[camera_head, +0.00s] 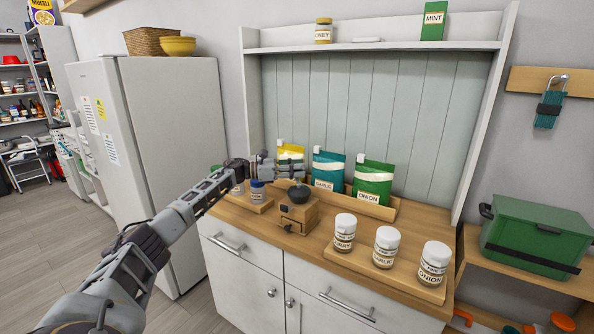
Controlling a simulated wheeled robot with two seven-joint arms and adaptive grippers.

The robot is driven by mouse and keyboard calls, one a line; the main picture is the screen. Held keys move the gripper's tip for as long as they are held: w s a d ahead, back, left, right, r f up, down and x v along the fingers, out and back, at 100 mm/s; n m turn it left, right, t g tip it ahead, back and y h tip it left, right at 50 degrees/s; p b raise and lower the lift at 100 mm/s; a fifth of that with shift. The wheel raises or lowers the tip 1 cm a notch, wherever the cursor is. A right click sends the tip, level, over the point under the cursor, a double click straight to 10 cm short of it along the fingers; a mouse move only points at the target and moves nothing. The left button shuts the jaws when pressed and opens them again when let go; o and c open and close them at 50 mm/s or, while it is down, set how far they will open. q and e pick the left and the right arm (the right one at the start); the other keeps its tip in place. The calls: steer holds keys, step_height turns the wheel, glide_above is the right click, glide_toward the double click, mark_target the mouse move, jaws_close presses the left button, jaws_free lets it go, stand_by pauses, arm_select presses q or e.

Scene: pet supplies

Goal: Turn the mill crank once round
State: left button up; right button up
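A small wooden mill (298,214) with a drawer stands on the wooden counter, with a dark bowl-shaped top (298,195). My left gripper (298,171) reaches in from the left and is just above the mill's top, its fingers pointing right. The crank cannot be made out; the gripper may be covering it. The fingers are too small to tell whether they are open or shut on something. My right gripper is not in view.
Yellow, garlic (328,170) and onion (371,184) pouches stand behind the mill. Curry (344,232), garlic (385,247) and onion (432,265) jars stand on a board at the right. Small jars (257,190) stand left of the mill, under my arm.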

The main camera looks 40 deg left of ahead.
arm_select(q)
steer(key=shift+o, duration=1.2)
steer(key=shift+f, duration=0.1)
steer(key=shift+s+a, duration=0.15)
steer(key=v, duration=1.1)
steer(key=shift+s+a, duration=0.2)
